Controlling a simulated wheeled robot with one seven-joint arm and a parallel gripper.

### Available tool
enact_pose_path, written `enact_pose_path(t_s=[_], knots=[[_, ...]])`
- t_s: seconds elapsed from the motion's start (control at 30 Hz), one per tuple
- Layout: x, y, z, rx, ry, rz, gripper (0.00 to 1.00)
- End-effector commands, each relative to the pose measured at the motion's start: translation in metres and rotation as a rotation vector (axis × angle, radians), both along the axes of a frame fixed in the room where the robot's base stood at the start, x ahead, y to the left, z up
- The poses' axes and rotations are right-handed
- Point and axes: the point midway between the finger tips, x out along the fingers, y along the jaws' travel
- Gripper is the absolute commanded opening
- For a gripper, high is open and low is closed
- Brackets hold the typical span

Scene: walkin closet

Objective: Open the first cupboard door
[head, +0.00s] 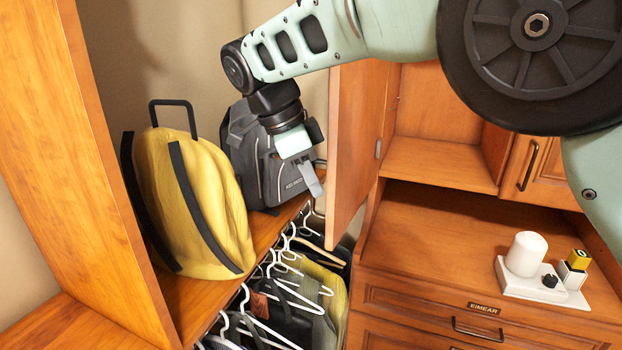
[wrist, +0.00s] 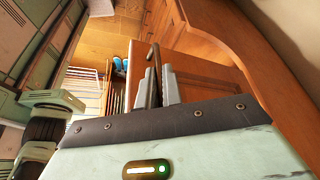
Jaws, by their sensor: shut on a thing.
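The wooden cupboard door (head: 352,135) stands swung open, jutting out from the hinge side of an open cupboard compartment (head: 440,115). In the head view, my gripper (head: 316,187) is at the left of the door, and the handle is largely hidden there. In the wrist view, the door panel (wrist: 205,75) carries a dark bar handle (wrist: 154,62). My gripper (wrist: 158,85) is shut on this handle, with one grey finger on each side of it. The compartment looks empty where I can see into it.
A yellow backpack (head: 195,205) and a grey backpack (head: 265,160) stand on the shelf left of the door. White hangers (head: 290,275) with clothes hang below. A second door with a handle (head: 528,163) is shut.

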Motion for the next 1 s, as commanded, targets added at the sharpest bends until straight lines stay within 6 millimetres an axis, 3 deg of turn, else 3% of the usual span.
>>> enact_pose_path(t_s=[0.07, 0.1, 0.13, 0.17, 0.57, 1.0], knots=[[0.001, -0.001, 0.001, 0.001, -0.003, -0.001, 0.00], [0.001, -0.001, 0.001, 0.001, -0.003, -0.002, 0.19], [0.001, -0.001, 0.001, 0.000, -0.002, -0.002, 0.27], [0.001, -0.001, 0.001, 0.000, -0.002, -0.002, 0.29], [0.001, 0.003, 0.007, 0.001, -0.003, -0.001, 0.29], [-0.005, 0.030, 0.074, 0.002, -0.005, -0.001, 0.29]])
